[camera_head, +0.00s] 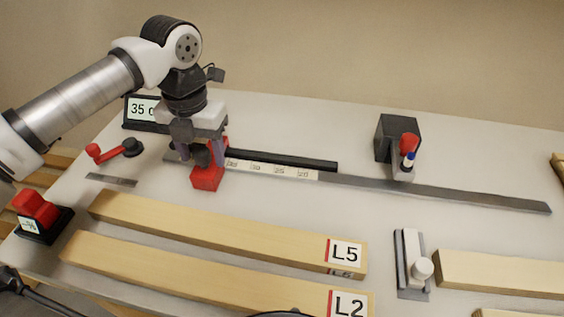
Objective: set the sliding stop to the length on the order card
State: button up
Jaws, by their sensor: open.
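The red sliding stop (207,178) sits on the flat metal rail (440,191) near the left end of the scale. My gripper (203,157) is directly above and behind the stop, pointing down, with its fingers close around or just over its upper part. The jaws are open; whether they touch the stop cannot be told. The scale strip (272,170) has marks that look like 35, 30, 25 and 20, falling to the right. The order card (140,109) stands behind my arm and reads "35" with the rest hidden.
Wooden boards labelled L5 (220,228) and L2 (200,272) lie in front of the rail. A black block (391,138) with a red-topped part stands right of the scale. A red lever (105,151), a red switch (40,208) and a metal clamp (408,264) are around the bench.

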jog(key=shift+r, duration=0.15)
jog(key=shift+r+p, duration=2.55)
jog(key=shift+r, duration=1.85)
